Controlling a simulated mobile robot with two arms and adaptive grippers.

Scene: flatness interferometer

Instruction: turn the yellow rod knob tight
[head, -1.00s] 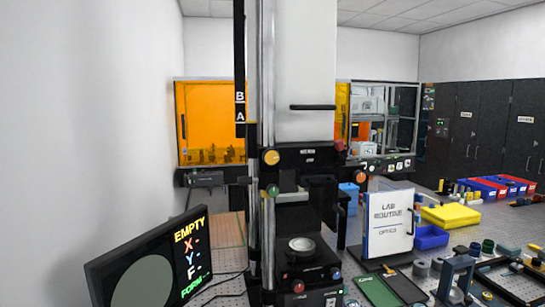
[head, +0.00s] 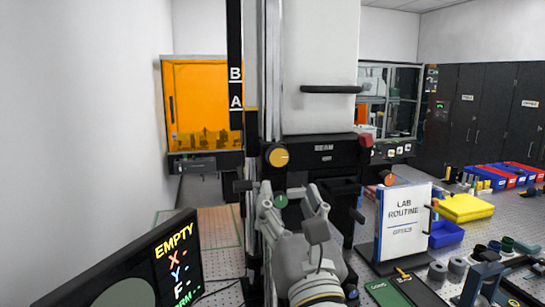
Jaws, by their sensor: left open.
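The yellow round knob (head: 277,156) sits on the front of the dark clamp block, beside the vertical silver rod (head: 272,80) of the interferometer. My left gripper (head: 291,188) comes up from the bottom middle, open and empty, with its fingertips a little below the yellow knob in the picture. A green knob (head: 281,201) shows between its two fingers; I cannot tell how far the fingers are from it. The gripper hides the lower stage of the instrument. My right gripper is not in view.
A red knob (head: 365,140) and an orange knob (head: 389,178) are at the right. A black handle (head: 331,89) sticks out above the block. The monitor (head: 140,268) stands at lower left, the Lab Routine binder (head: 404,222) at right.

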